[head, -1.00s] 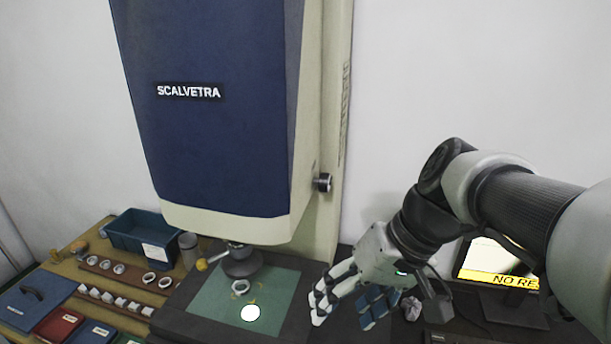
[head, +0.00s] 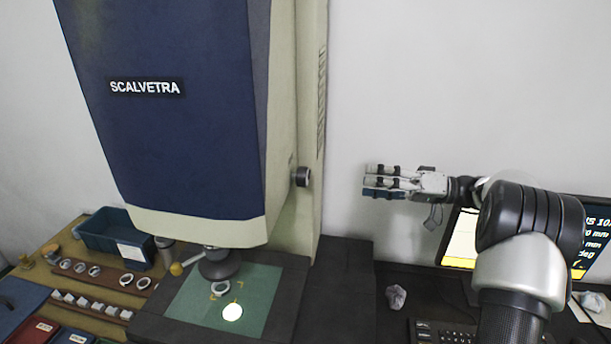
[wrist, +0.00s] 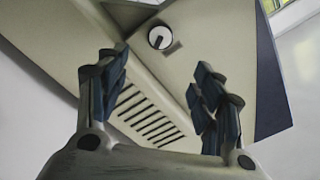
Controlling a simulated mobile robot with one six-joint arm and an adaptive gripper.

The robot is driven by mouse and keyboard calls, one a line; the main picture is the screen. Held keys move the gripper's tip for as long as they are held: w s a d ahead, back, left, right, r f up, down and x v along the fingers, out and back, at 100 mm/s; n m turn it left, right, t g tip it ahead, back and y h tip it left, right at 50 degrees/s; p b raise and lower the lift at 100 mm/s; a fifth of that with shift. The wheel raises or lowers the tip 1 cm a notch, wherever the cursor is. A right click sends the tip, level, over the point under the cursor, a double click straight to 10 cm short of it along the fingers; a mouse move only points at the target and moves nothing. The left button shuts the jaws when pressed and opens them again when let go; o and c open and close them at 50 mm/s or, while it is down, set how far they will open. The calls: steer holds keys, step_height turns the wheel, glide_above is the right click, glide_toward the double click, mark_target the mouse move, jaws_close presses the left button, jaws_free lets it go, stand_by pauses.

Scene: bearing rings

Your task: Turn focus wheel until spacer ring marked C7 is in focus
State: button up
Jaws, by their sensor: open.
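The focus wheel (head: 302,177) is a small dark knob with a light rim on the right side of the blue and cream SCALVETRA machine (head: 170,110). It also shows in the wrist view (wrist: 160,38), beyond my fingertips and between them. My gripper (head: 368,182) is open and empty, to the right of the wheel, pointing at it with a clear gap. A pale ring (head: 220,287) lies on the green stage plate (head: 262,285) below the lens, near a bright round light spot. No C7 mark is legible on it.
A monitor (head: 590,240), partly hidden by my arm, stands at the right. A crumpled grey lump (head: 396,297) and a keypad (head: 445,334) lie on the dark bench. More rings, a teal bin (head: 105,240) and boxes are at the left. Space between gripper and wheel is clear.

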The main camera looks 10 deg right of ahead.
mark_target(306, 176)
steer(key=b+x, duration=0.2)
steer(key=x, duration=1.4)
steer(key=shift+a, duration=0.25)
steer(key=shift+c, duration=0.3)
steer(key=c, duration=1)
steer(key=m+p, duration=0.2)
steer(key=m, duration=0.2)
steer(key=shift+f+m+p, duration=0.1)
steer(key=shift+m+p, duration=0.4)
steer(key=shift+m, duration=0.5)
